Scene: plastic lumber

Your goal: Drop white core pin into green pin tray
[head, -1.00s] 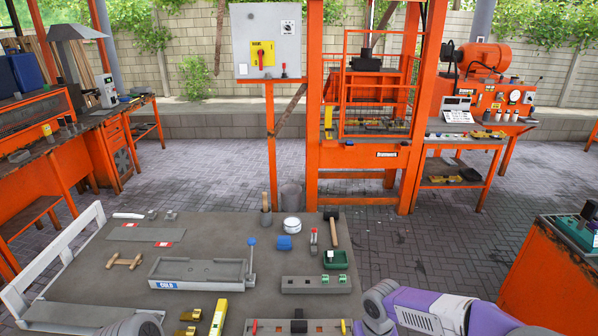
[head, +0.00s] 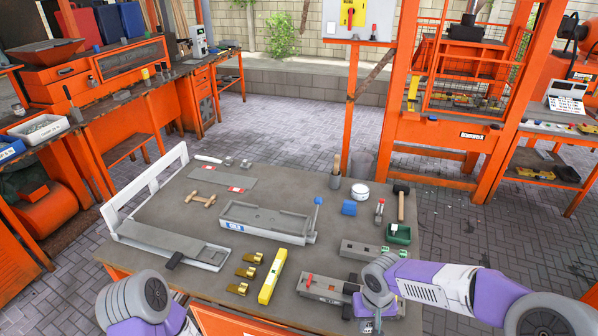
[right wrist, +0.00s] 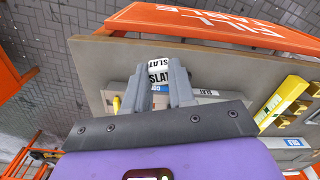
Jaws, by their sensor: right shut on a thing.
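The green pin tray (head: 398,235) sits at the right side of the table, with a small white thing inside. My right gripper (head: 371,324) is low at the table's near edge, beside the grey block with a red pin, partly hidden by its own wrist. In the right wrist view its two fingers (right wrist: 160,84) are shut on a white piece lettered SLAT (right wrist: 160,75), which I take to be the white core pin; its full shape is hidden. The gripper is apart from the tray. My left arm shows at lower left, but its gripper is out of view.
The grey block (head: 325,290) lies by my right gripper. Another grey block (head: 362,249) stands between it and the tray. A long grey mould (head: 265,222) and a yellow level (head: 272,276) lie leftward.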

